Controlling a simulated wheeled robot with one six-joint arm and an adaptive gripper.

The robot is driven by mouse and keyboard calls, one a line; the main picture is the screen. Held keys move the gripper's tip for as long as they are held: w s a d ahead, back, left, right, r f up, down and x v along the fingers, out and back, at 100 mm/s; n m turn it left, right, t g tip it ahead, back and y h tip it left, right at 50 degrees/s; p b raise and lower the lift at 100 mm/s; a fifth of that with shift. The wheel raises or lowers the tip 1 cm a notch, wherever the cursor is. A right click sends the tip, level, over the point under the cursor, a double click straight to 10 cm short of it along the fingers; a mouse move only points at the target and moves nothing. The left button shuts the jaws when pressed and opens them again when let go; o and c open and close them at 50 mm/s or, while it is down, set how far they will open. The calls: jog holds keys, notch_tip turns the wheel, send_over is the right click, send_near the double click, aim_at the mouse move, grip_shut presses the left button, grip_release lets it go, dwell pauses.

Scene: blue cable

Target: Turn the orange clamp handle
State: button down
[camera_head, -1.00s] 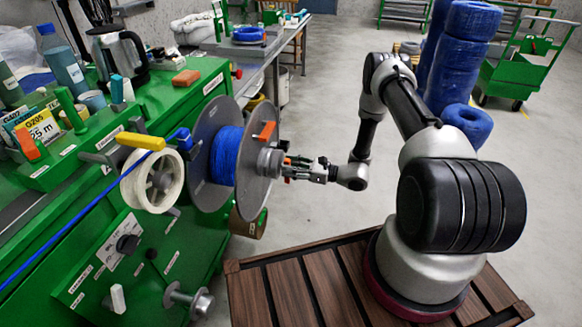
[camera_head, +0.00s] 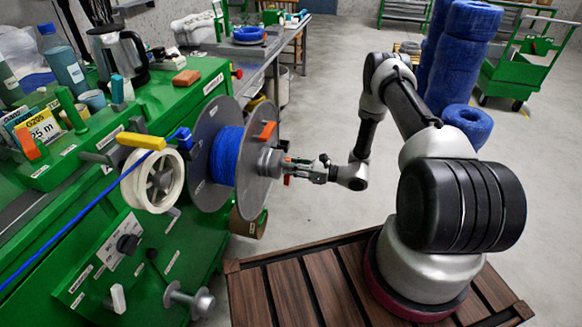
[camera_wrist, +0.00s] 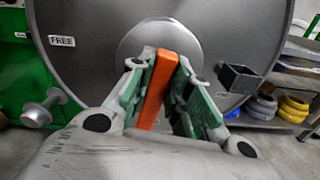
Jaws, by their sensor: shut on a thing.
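The orange clamp handle (camera_wrist: 158,90) is a flat bar at the hub of the grey reel flange, standing nearly upright with a slight tilt in the wrist view. My gripper (camera_wrist: 160,80) has its green-padded fingers closed on both sides of it. In the head view my gripper (camera_head: 296,168) reaches the hub from the right, and its fingers mostly hide the handle. The grey flange (camera_head: 258,185) faces my arm, with blue cable (camera_head: 226,155) wound behind it.
A separate orange tab (camera_head: 267,131) shows near the upper part of the flange. A white spool (camera_head: 135,190) and the green machine (camera_head: 60,215) stand to the left. A square black tube (camera_wrist: 240,78) projects right of my fingers.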

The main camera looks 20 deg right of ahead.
jog(key=shift+w+d+f+m, duration=0.1)
jog(key=shift+m, duration=3.9)
jog(key=shift+f+m, duration=0.1)
jog(key=shift+m, duration=3.9)
jog(key=c, duration=1.3)
grip_release()
jog(key=shift+d, duration=0.1)
jog(key=v, duration=1.2)
